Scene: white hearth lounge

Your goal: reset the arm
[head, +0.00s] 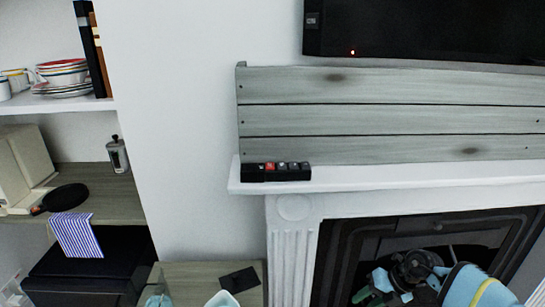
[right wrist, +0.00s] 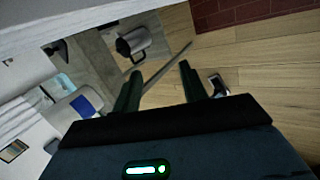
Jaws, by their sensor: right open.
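My right gripper (right wrist: 160,82) shows in the right wrist view with its two dark green fingers apart and nothing between them. Wooden floor and part of a grey surface lie beyond the fingers. In the head view my right arm is at the lower right, in front of the dark fireplace opening (head: 345,250), below the white mantel (head: 400,178). My left gripper is in neither view.
A small black block with coloured icons (head: 275,171) sits on the mantel's left end. Shelves at left hold stacked bowls (head: 62,72), a black paddle-like item (head: 65,197) and a striped cloth (head: 76,235). The right wrist view shows a metallic jug-like item (right wrist: 133,43).

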